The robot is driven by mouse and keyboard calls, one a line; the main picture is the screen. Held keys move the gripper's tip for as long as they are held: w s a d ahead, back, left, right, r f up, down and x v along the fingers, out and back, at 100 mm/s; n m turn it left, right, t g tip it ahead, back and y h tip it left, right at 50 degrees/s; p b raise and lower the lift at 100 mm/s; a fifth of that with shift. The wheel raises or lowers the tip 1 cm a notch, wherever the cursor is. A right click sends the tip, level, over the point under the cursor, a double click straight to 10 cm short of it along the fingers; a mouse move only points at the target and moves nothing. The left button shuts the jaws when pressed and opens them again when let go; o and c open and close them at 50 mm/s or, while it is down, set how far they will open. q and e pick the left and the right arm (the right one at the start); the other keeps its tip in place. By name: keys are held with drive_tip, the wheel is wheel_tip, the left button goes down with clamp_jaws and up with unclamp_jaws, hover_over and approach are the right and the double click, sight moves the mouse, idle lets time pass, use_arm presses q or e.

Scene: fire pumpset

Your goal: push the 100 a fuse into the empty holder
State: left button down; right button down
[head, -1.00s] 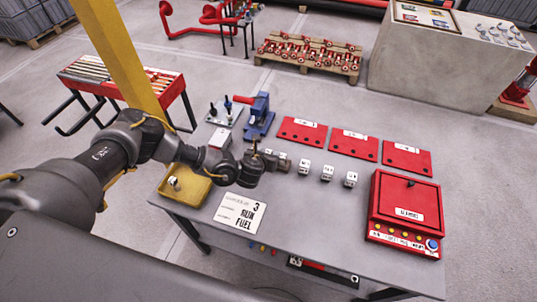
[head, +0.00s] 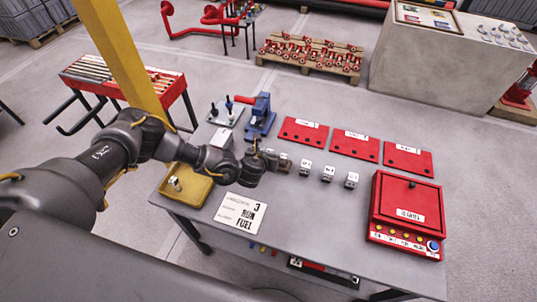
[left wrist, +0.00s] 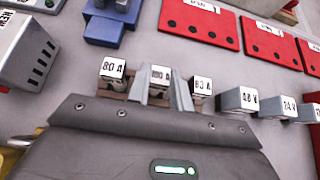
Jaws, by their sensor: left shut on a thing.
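My left gripper (left wrist: 167,88) is shut on the white-topped 100 A fuse (left wrist: 160,76), one finger on each side of it. In the left wrist view the fuse stands in line between an 80 A fuse (left wrist: 112,69) and a fuse that reads like 63 A (left wrist: 202,87). Brown holder parts show under these two neighbours. In the head view my left gripper (head: 260,159) is over the left end of the row on the grey table. My right gripper is out of view.
White-topped blocks marked 48 V (left wrist: 240,99) and 24 V (left wrist: 283,106) stand to the right. Red plates (head: 355,145) lie behind them. A blue press (head: 260,118), a yellow tray (head: 187,186) and a red box (head: 405,215) share the table.

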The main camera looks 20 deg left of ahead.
use_arm(q)
drive_tip(key=shift+r, duration=0.3)
drive_tip(key=s+a+r+b, duration=0.5)
drive_tip(key=s+a+r, duration=0.3)
drive_tip(key=a+r, duration=0.4)
drive_tip(key=s+d+f+b, duration=0.1)
drive_tip(key=s+d+b, duration=0.1)
drive_tip(key=s+d, duration=0.3)
drive_tip(key=shift+s+d+f+n+y, duration=0.2)
drive_tip(key=shift+s+d+n+y, duration=0.2)
drive_tip(key=shift+s, duration=1.1)
